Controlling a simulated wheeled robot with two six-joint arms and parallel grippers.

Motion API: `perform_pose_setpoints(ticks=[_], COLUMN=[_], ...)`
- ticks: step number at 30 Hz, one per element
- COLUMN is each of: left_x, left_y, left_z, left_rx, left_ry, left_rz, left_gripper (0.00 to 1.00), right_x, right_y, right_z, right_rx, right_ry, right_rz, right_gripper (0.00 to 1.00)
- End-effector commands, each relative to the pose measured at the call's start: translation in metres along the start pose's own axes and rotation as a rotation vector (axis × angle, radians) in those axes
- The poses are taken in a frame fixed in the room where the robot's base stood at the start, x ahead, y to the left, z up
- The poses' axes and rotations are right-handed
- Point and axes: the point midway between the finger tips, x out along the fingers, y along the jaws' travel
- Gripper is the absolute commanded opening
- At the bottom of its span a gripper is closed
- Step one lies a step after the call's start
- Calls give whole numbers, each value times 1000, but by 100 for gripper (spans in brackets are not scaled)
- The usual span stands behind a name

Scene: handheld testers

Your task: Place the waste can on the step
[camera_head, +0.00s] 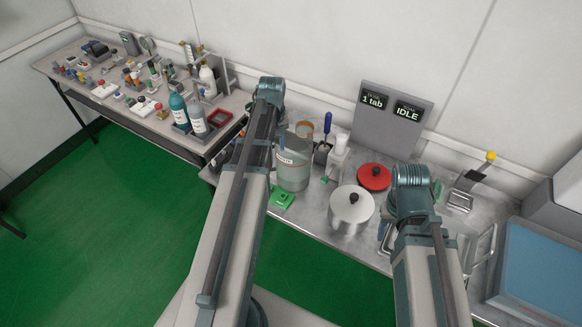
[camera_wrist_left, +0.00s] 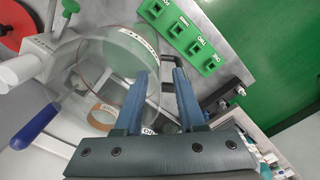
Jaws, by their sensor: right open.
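The waste can (camera_head: 292,170) is a clear, pale cylinder with a WASTE label, standing upright on the grey bench. It also shows in the left wrist view (camera_wrist_left: 85,65), seen at a slant, with a label on its side. My left gripper (camera_wrist_left: 160,73) has its two blue fingers apart at the can's near side, one overlapping the can. I cannot tell whether they touch it. In the head view my left arm hides that gripper. I cannot make out the step for certain.
A green labelled block (camera_head: 282,199) lies in front of the can. A blue-handled tool (camera_head: 326,125), a white dispenser (camera_head: 337,158), a lidded pot (camera_head: 351,208) and a red lid (camera_head: 374,177) stand to the right. A display panel (camera_head: 393,110) is behind.

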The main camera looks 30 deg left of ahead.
Motion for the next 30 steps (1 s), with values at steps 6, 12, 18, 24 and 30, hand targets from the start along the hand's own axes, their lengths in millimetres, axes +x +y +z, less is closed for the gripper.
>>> perform_pose_setpoints(ticks=[6, 12, 18, 24, 30], left_x=[9, 34, 52, 51, 51], left_y=[0, 1, 1, 1, 1], left_z=[0, -1, -1, -1, -1], left_rx=[0, 0, 0, 0, 0], left_ry=[0, 0, 0, 0, 0], left_rz=[0, 0, 0, 0, 0], left_gripper=[39, 39, 39, 39, 15], right_x=[9, 34, 52, 51, 50], right_y=[-1, -3, -5, -5, -5], right_z=[0, -2, -3, -3, -3], right_rx=[0, 0, 0, 0, 0], right_ry=[0, 0, 0, 0, 0], right_rz=[0, 0, 0, 0, 0], right_gripper=[50, 50, 50, 50, 50])
